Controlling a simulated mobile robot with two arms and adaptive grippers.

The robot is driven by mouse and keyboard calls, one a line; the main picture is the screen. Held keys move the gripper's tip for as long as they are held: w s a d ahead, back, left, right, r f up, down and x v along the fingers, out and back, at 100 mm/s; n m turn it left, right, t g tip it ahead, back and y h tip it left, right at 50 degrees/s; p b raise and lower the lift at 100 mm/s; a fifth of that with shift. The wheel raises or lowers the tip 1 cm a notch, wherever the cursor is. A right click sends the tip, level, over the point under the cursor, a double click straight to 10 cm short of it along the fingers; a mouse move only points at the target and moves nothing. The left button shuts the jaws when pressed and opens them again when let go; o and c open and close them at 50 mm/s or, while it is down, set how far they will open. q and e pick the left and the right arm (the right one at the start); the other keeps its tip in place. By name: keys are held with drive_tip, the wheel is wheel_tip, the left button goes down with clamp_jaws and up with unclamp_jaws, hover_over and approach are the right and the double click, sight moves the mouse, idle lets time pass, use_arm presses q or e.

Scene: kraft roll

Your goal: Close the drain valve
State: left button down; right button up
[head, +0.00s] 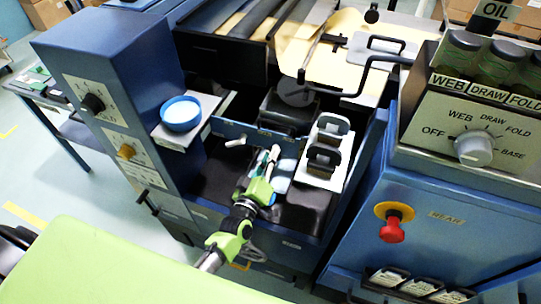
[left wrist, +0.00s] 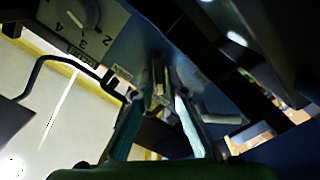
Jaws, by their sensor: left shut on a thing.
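My left gripper (head: 270,158) reaches over the dark tray area of the blue machine, near the low blue panel. In the left wrist view its two fingers (left wrist: 158,98) close in on a small grey and brass-coloured part (left wrist: 158,82), and the gripper is shut on it. In the head view the fingers hide most of this part. I cannot read a drain valve label, so I cannot tell for sure that it is the valve. A pale lever (head: 236,142) sticks out of the blue panel (head: 226,128) to the left. My right gripper is not in view.
A blue bowl (head: 181,113) sits on a side shelf. A white block with black handles (head: 322,160) stands right of the gripper. A control cabinet (head: 446,215) with a red knob (head: 392,230) is at right. A black crank (head: 365,75) lies behind.

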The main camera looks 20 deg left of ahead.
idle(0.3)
use_arm(q)
drive_tip(key=c, duration=2.1)
unclamp_jaws()
drive_tip(key=s, duration=1.2)
drive_tip(key=shift+a, duration=0.2)
drive_tip(key=shift+f, duration=0.1)
